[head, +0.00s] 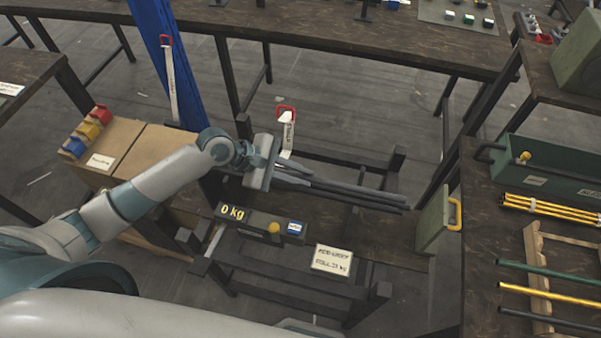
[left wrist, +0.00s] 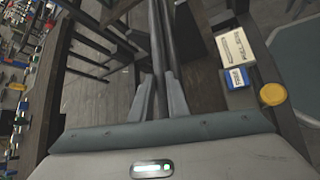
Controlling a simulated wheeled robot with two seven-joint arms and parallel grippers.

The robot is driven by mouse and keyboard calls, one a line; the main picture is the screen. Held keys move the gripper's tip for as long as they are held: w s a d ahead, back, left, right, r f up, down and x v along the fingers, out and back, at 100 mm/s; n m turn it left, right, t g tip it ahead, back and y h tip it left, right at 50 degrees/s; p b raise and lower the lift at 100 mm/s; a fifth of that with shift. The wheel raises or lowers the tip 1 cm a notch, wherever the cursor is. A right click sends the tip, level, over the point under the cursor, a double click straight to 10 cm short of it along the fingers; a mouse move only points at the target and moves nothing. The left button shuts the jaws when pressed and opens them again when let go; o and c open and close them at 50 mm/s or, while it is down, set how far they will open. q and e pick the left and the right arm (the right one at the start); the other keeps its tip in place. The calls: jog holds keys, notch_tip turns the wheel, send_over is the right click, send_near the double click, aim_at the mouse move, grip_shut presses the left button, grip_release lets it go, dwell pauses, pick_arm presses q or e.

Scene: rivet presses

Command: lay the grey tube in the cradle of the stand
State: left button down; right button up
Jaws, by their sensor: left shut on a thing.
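My left gripper (head: 296,176) is over the dark stand with the "0 kg" display. It is shut on the grey tube (head: 350,188), which extends to the right from the fingers. In the left wrist view, the fingers (left wrist: 158,92) close around a grey tube (left wrist: 156,35), and a second dark bar runs close beside it. I cannot tell whether the tube touches the stand. The stand (head: 285,262) is a low dark frame with upright corner posts. Its cradle is not clearly distinguishable. My right gripper is not in view.
The display box (head: 262,222) has a yellow knob. A green panel with a yellow handle (head: 455,213) is right of the stand. The right table holds a wooden rack (head: 538,268) with several coloured tubes. A blue column (head: 165,50) and a box with coloured bins (head: 130,150) stand left.

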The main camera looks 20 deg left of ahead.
pick_arm(q)
jog(key=c, duration=1.6)
grip_release()
jog(key=shift+c, duration=0.2)
jog(key=shift+a, duration=0.1)
jog(key=b+v, duration=0.4)
jog(key=v, duration=1.3)
jog(key=shift+r, duration=0.1)
